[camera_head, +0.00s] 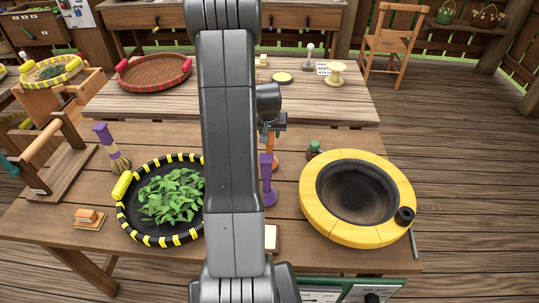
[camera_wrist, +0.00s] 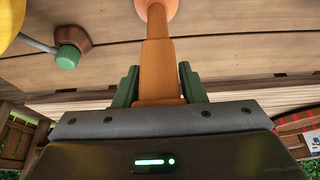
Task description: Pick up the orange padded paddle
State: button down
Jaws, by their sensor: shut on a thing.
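The orange padded paddle shows in the wrist view, its orange stepped handle (camera_wrist: 159,55) running up to a paler rounded end at the top edge. My gripper (camera_wrist: 159,82) has its green fingers on either side of the handle, shut on it. In the head view, a small orange part of the paddle (camera_head: 268,139) shows just right of my arm, below my gripper (camera_head: 273,125). My arm hides much of it. I cannot tell whether the paddle touches the table.
A purple tool (camera_head: 266,183) stands close by. A black-and-yellow tray (camera_head: 125,213) of green leaves is left. A purple-handled brush (camera_head: 104,136) stands behind it.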

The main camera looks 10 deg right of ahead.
jog(key=shift+r, duration=0.15)
notch_tip(320, 180, up, 10)
jog(key=shift+f+b, duration=0.1)
jog(key=shift+b, duration=0.75)
jog(key=c, duration=1.4)
grip_release()
jog(key=shift+c, duration=0.2)
grip_shut()
